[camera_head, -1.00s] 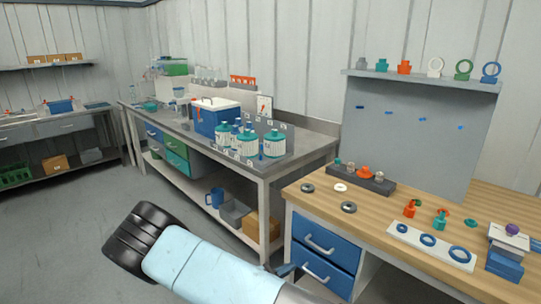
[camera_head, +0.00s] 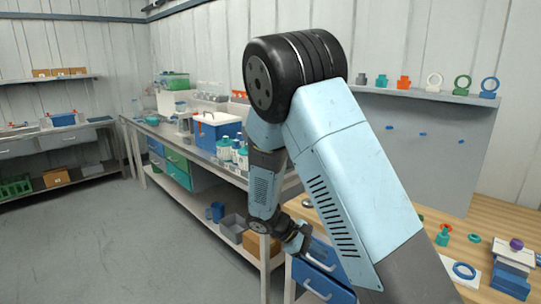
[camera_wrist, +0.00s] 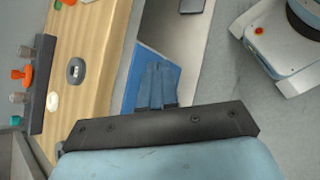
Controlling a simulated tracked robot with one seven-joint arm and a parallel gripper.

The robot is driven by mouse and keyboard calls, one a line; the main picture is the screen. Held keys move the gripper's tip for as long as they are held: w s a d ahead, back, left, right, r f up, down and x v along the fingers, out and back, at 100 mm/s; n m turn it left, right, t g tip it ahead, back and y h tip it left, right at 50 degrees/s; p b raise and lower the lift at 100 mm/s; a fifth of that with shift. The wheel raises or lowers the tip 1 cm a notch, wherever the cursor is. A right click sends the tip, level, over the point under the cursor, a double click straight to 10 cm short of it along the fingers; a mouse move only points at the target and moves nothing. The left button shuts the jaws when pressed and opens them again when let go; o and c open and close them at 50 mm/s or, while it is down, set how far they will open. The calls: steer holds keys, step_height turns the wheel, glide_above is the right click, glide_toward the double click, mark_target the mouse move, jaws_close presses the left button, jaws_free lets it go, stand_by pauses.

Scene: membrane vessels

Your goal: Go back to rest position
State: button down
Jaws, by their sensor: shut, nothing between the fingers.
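My gripper (camera_head: 303,240) is shut and empty. In the head view it hangs below my raised, bent arm, in front of the wooden bench's blue drawers (camera_head: 322,268). In the wrist view its closed fingers (camera_wrist: 157,85) lie over a blue drawer front (camera_wrist: 140,62), and I cannot tell how far apart they are. The arm hides much of the wooden bench and part of the grey bench.
The grey bench (camera_head: 170,135) carries a blue-and-white cooler (camera_head: 217,132) and bottles. The wooden bench (camera_head: 480,215) holds fittings and a dark rack (camera_wrist: 42,80). A shelf (camera_head: 420,95) bears several coloured fittings. Open floor (camera_head: 110,240) lies to the left.

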steer(key=s+d+r+m+y, duration=0.3)
steer(key=s+d+r+y, duration=0.1)
steer(key=r, duration=0.5)
steer(key=s+d+r+m+y, duration=0.3)
steer(key=s+r+m, duration=0.1)
steer(key=r, duration=0.5)
steer(key=s+d+r+m+t+y, duration=0.2)
steer(key=s+r+t, duration=0.4)
steer(key=s+r, duration=0.4)
steer(key=s+m+y, duration=0.1)
steer(key=s+m, duration=0.1)
steer(key=s, duration=0.1)
steer(key=shift+s+d+r, duration=0.15)
steer(key=shift+s+r, duration=0.1)
steer(key=shift+r, duration=0.1)
steer(key=shift+d, duration=0.1)
